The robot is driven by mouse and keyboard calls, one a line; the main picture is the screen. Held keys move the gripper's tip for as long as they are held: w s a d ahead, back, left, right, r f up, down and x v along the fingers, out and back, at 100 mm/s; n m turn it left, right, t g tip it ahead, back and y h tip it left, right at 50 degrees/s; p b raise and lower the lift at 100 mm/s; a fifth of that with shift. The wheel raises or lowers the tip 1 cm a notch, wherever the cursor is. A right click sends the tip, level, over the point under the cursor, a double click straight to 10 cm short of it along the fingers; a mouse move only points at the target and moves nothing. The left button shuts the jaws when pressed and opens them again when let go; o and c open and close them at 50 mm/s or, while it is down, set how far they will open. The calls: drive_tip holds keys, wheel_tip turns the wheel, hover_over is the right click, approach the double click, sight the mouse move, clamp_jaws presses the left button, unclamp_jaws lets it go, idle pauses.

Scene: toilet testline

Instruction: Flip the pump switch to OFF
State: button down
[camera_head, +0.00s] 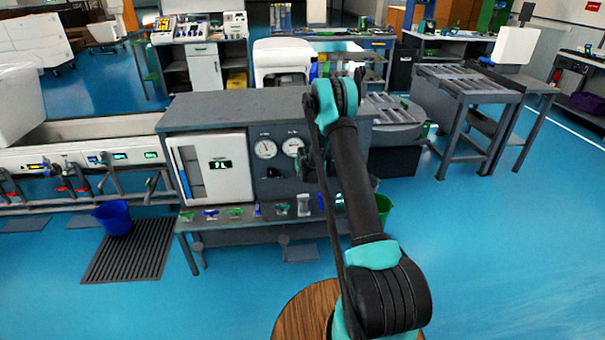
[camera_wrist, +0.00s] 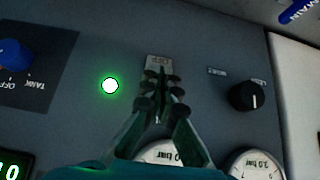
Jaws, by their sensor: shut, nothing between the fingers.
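In the wrist view, a small pale switch plate (camera_wrist: 158,62) is on the dark grey panel, with lettering that looks like an upside-down OFF. My gripper (camera_wrist: 160,88) is shut and empty, its fingertips right in front of the plate's lower part. The fingers hide the switch lever, so I cannot tell its position or whether they touch it. A round green lamp (camera_wrist: 110,85) is lit to the left of the fingers. In the head view my arm covers the gripper and this part of the test bench (camera_head: 240,105).
A black knob (camera_wrist: 247,95) is to the right of my fingers, and a blue knob (camera_wrist: 15,56) marked TANK and OFF is at the far left. Pressure gauges (camera_head: 265,149) sit on the bench panel beside a white display cabinet (camera_head: 212,170). Blue floor (camera_head: 500,240) is clear at the right.

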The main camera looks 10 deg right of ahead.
drive_tip(key=shift+s+f, duration=0.15)
drive_tip(key=shift+f, duration=0.15)
idle(0.5)
drive_tip(key=shift+w+r, duration=0.35)
drive_tip(key=shift+w, duration=0.4)
drive_tip(key=shift+s, duration=0.1)
